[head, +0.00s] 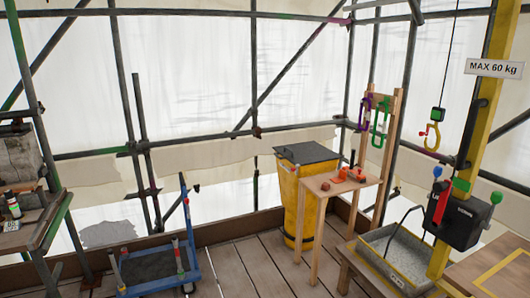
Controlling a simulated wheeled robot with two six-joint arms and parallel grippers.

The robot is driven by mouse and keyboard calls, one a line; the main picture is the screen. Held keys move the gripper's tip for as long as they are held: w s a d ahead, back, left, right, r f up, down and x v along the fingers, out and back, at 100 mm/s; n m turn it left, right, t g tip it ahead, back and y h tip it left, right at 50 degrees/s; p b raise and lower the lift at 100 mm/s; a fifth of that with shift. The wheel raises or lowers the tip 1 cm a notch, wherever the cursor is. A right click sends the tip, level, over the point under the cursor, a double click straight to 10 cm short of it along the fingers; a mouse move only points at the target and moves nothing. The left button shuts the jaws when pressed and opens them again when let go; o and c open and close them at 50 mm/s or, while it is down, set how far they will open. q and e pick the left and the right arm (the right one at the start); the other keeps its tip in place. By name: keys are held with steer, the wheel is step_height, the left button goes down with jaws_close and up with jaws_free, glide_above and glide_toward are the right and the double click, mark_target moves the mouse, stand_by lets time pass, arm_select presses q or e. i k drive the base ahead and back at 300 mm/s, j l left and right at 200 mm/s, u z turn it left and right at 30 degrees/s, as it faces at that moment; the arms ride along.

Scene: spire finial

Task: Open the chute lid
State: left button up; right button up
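The chute (299,205) is a tall yellow bin-like body standing on the deck near the back edge, right of the middle in the head view. Its dark grey lid (307,152) lies flat over the top and looks closed. A small wooden table stands in front of the chute and hides its lower right part. Neither of my grippers is in view.
The small wooden table (335,186) holds orange items. Carabiners hang on a wooden rack (393,125) behind it. A blue cart (160,285) stands left. At right are a yellow post (487,110), a hook (430,135) and a grey tray (397,245). Plank floor (245,265) between is clear.

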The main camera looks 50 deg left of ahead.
mark_target(303, 154)
steer(key=u, duration=1.45)
steer(key=i+j+u, duration=0.15)
steer(key=i+u, duration=0.35)
steer(key=i, duration=0.6)
steer(key=i+j, duration=0.1)
steer(key=i, duration=1.65)
steer(key=i+z, duration=0.35)
steer(key=i+j+z, duration=0.75)
steer(key=i, duration=0.2)
steer(key=l, duration=0.1)
